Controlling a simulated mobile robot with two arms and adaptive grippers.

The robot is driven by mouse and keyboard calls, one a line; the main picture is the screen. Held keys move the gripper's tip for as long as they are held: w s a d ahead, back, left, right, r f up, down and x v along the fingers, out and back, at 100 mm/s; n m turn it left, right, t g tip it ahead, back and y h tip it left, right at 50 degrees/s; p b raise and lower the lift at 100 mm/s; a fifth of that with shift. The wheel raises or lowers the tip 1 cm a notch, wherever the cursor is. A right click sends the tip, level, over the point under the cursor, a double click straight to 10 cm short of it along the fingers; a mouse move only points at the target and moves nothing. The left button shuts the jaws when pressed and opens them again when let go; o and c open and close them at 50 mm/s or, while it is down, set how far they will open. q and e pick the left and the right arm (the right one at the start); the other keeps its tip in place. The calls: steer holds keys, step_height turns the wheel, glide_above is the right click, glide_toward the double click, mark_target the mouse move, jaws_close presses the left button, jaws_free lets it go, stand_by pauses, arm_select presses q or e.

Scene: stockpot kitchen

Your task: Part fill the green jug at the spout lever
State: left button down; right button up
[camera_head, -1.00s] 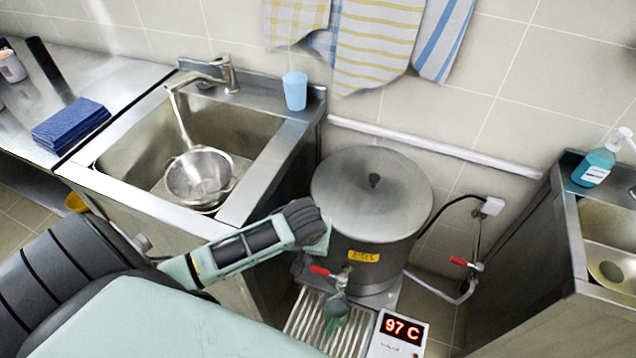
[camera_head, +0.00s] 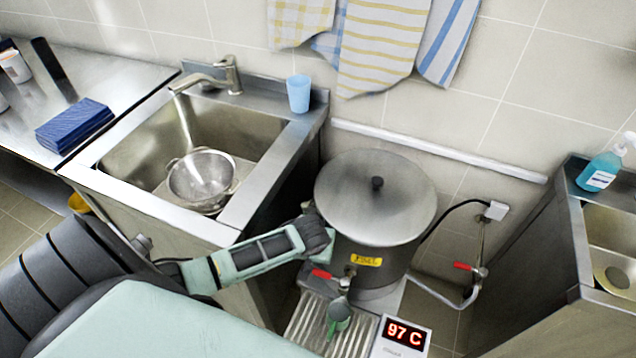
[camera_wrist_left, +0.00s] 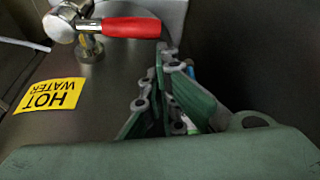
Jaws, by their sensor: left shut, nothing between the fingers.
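The green jug (camera_head: 339,314) stands on the slatted drip tray under the spout of the steel hot-water urn (camera_head: 375,262). I cannot tell if it holds any water. The spout's red lever (camera_head: 322,274) sticks out to the left above the jug. It is large at the top of the left wrist view (camera_wrist_left: 132,27). My left gripper (camera_head: 307,272) is beside the urn at the lever's free end. In the left wrist view its fingers (camera_wrist_left: 162,62) are shut and empty, just below the lever's tip. I cannot tell if they touch it. The jug is not clearly seen there.
A display reading 97 C (camera_head: 404,334) sits right of the drip tray (camera_head: 308,318). A sink with a colander (camera_head: 201,178) is at the left, with a blue cup (camera_head: 298,93) on its edge. A second red-handled valve (camera_head: 466,267) is on the wall pipe.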

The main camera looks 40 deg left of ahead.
arm_select(q)
steer(key=s+n+y+p, duration=0.1)
steer(key=s+n+p, duration=0.3)
steer(key=p, duration=0.1)
steer(key=shift+d+r+g, duration=0.1)
steer(key=shift+d+g, duration=0.05)
steer(key=shift+g, duration=0.25)
